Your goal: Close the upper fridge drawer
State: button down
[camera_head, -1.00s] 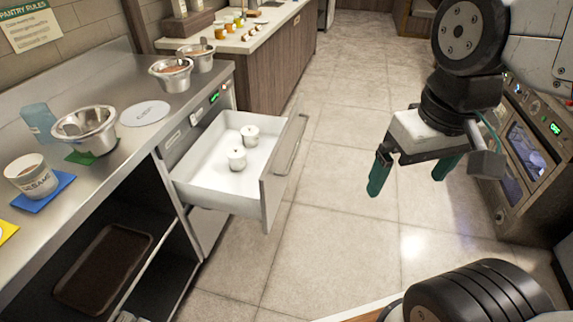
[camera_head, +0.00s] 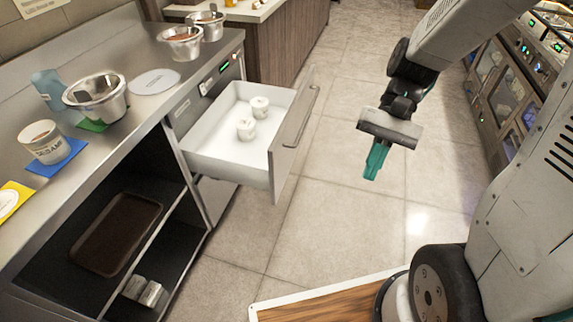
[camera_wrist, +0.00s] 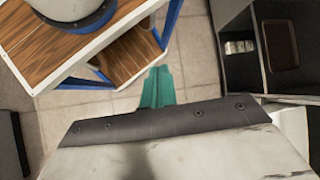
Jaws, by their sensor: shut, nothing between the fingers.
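The upper fridge drawer (camera_head: 240,168) is pulled out from the steel counter. It is white inside and holds two small white lidded pots (camera_head: 246,128). Its front panel with a long bar handle (camera_head: 300,117) faces right, toward the open floor. My gripper (camera_head: 374,163) is shut and empty. It hangs over the floor to the right of the drawer front, apart from it, with its green fingers pointing down. In the wrist view the green fingers (camera_wrist: 158,88) are together, and a pale part at the right edge may be the drawer.
The steel counter (camera_head: 150,100) carries metal bowls (camera_head: 97,97), a white cup (camera_head: 44,142) and a blue glass (camera_head: 47,88). Open shelves below hold a brown tray (camera_head: 118,233). Ovens (camera_head: 500,85) stand at the right. The tiled floor between is clear.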

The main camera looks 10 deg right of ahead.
jog(key=w+a+f+m+y, duration=0.2)
jog(key=w+f+m+y, duration=0.45)
jog(key=f, duration=0.45)
jog(key=m+t+y, duration=0.4)
jog(key=m+t, duration=0.9)
jog(key=t, duration=0.2)
send_near(278, 162)
jog(key=x, duration=0.6)
jog(key=shift+s+a+r, duration=0.2)
jog(key=shift+a+r, duration=0.05)
jog(key=shift+a, duration=0.05)
jog(key=shift+w+a, duration=0.15)
jog(key=shift+a, duration=0.05)
jog(key=shift+w+a, duration=0.1)
